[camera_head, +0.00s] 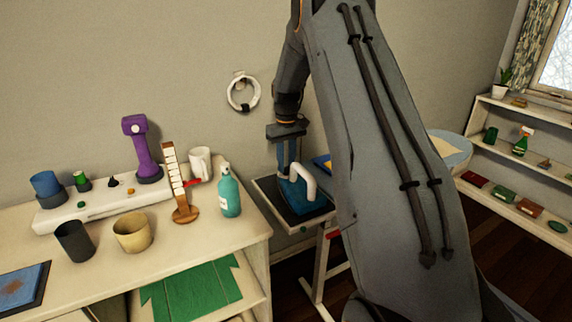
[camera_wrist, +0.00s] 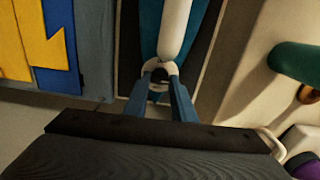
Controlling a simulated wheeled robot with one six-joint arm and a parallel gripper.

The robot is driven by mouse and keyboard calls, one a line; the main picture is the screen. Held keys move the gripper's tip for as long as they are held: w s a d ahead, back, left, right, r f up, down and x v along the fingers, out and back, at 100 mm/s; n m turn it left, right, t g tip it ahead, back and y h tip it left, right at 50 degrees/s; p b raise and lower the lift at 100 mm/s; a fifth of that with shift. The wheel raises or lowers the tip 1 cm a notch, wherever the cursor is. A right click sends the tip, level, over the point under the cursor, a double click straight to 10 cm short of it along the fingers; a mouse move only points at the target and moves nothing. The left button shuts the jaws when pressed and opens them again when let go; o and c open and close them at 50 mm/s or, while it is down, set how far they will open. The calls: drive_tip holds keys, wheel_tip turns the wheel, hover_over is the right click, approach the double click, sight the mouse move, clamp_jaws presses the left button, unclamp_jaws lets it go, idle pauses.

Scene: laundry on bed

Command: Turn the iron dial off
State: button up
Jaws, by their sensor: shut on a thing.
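The iron (camera_head: 305,198) is blue with a white handle and rests on a dark pad at the end of the ironing board, beside the white shelf unit. In the wrist view its white handle (camera_wrist: 175,28) runs up from between my fingers. My gripper (camera_head: 288,172) reaches down to the iron from above. In the wrist view my gripper (camera_wrist: 160,85) has its two blue fingers shut on a small dark, round dial (camera_wrist: 158,75) at the base of the handle. The dial's marking cannot be read.
A teal bottle (camera_head: 229,192) stands close by on the shelf top, with a white mug (camera_head: 201,163) and a wooden stand (camera_head: 181,190). A white ring (camera_head: 243,93) hangs on the wall. Blue and yellow cloth (camera_wrist: 45,50) lies left of the iron in the wrist view.

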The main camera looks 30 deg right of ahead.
drive_tip(key=n, duration=0.4)
drive_tip(key=shift+r+n, duration=0.1)
drive_tip(key=shift+n, duration=0.2)
drive_tip(key=n, duration=0.4)
drive_tip(key=shift+n+b, duration=0.3)
drive_tip(key=n, duration=0.4)
drive_tip(key=shift+n, duration=2.2)
drive_tip(key=o, duration=0.8)
drive_tip(key=shift+r+b, duration=1.05)
drive_tip(key=shift+r, duration=2.85)
